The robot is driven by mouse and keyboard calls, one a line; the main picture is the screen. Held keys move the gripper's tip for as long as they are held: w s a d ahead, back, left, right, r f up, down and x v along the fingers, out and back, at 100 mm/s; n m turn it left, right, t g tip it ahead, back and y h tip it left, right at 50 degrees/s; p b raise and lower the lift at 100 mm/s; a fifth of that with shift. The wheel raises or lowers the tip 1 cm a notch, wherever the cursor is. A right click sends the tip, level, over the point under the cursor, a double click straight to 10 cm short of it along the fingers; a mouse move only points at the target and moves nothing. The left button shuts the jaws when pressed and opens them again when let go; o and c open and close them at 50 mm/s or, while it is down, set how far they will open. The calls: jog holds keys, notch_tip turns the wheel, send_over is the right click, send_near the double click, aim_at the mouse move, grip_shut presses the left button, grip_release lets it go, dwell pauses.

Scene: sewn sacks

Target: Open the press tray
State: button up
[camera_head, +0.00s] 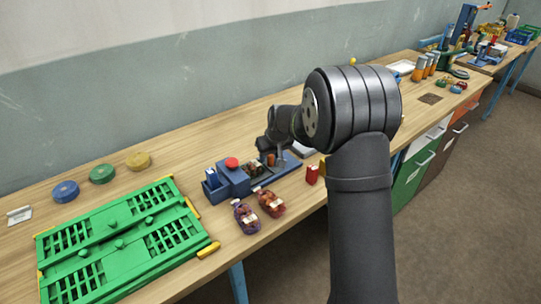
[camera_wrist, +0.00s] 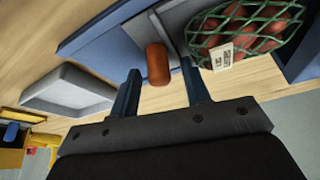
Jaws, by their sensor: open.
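The blue press (camera_head: 233,180) with a red button (camera_head: 232,162) stands on the bench, left of my arm. A low blue base extends from it to the right. An orange-brown upright knob (camera_head: 271,159) shows there, and in the wrist view the knob (camera_wrist: 157,64) stands on a grey-blue plate (camera_wrist: 120,45), which looks like the tray. My gripper (camera_wrist: 162,78) is open, its two dark fingers on either side of the knob's near end; whether they touch it cannot be told. A green net sack with reddish-brown contents (camera_wrist: 245,35) lies just right of the knob.
A large green slotted panel (camera_head: 120,240) fills the left. A shallow grey tray (camera_wrist: 68,90) is left of the press base in the wrist view.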

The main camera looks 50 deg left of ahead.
grip_shut()
jog(key=w, duration=0.6)
jog(key=shift+w, duration=0.1)
grip_release()
jog(key=shift+r, duration=0.15)
